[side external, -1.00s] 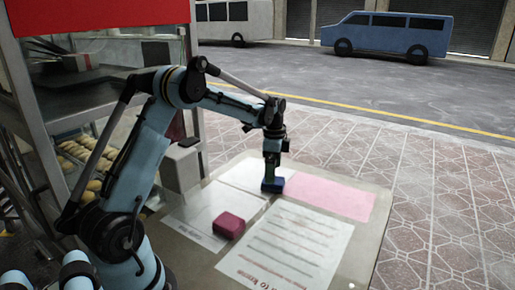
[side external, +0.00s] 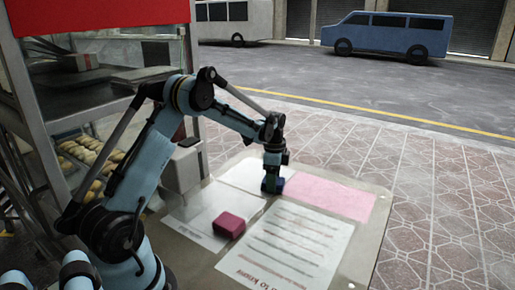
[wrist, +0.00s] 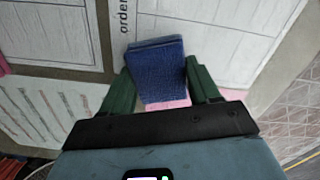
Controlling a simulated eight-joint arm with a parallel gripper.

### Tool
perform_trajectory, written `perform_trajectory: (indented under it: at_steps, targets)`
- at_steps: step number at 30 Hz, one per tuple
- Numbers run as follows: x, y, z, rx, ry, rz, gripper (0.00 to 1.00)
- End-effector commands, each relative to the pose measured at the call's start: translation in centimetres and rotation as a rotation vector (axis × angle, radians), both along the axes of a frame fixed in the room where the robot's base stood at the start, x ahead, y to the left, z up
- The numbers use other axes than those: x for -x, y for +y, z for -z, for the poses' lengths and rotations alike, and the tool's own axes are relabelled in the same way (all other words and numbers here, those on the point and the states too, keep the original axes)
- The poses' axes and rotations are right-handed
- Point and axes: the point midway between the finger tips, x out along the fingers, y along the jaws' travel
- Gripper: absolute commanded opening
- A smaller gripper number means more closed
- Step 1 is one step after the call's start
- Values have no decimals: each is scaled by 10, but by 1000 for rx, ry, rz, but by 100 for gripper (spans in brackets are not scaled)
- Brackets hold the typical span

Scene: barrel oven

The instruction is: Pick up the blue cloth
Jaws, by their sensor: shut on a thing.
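The blue cloth (wrist: 158,68) is a small folded dark blue block between the two green fingers of my gripper (wrist: 160,75) in the wrist view. My gripper is shut on it. In the side view my gripper (side external: 272,180) points straight down at the table, with the cloth (side external: 273,186) at its tips. The cloth is low, at or just over the table near the pink sheet's left end; I cannot tell if it touches. The fingers hide part of it.
A dark pink block (side external: 229,225) lies on the table (side external: 205,262) nearer the camera. Printed white sheets (side external: 285,245) and a pink sheet (side external: 325,196) lie flat on the table. A metal cabinet with bread trays (side external: 85,150) stands to the left. A grey box (side external: 181,168) stands behind my arm.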

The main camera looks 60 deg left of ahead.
Motion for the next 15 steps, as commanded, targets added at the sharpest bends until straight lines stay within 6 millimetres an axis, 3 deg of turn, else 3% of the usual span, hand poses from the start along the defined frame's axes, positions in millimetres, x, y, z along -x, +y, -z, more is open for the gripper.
perform_trajectory:
  at_steps: [8,15]
  targets:
    - [0,0,-1,0,0,0,26]
    - [0,0,-21,0,0,0,26]
